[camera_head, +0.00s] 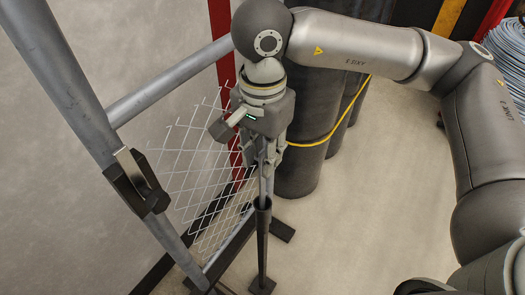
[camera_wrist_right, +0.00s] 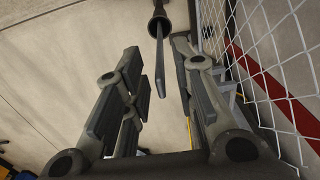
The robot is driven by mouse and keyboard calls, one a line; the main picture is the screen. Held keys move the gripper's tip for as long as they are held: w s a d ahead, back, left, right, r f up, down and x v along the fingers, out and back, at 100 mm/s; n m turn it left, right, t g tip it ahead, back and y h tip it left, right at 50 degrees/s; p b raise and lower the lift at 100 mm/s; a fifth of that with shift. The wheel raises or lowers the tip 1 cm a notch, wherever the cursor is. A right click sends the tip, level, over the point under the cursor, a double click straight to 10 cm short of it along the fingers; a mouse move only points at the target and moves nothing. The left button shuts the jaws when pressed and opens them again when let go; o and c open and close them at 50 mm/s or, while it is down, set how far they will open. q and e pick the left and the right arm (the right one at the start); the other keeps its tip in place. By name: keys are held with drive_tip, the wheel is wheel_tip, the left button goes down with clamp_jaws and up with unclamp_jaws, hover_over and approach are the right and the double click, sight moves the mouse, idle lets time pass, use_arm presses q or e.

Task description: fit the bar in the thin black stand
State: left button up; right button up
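The thin black stand (camera_head: 262,245) rises from the floor in the lower middle of the head view, with a flared cup at its top. The grey bar (camera_head: 263,188) stands upright with its lower end inside the cup. In the right wrist view the bar (camera_wrist_right: 160,70) sticks out of the stand's cup (camera_wrist_right: 158,22), its free end toward me. My right gripper (camera_head: 268,160) points down over the stand. In the wrist view its fingers (camera_wrist_right: 156,58) are spread, with the bar between them and gaps on both sides. My left gripper is not in view.
A wire mesh (camera_head: 200,160) hangs close left of the gripper, beside a grey tube frame (camera_head: 172,82) with a black clamp (camera_head: 135,180). Dark rolls (camera_head: 310,125) with a yellow strap stand behind. A wire coil (camera_head: 508,55) is at the upper right. The floor right of the stand is clear.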

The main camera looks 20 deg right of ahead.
drive_tip(key=shift+r, duration=0.1)
wheel_tip(320, 180, up, 12)
idle(0.6)
idle(0.4)
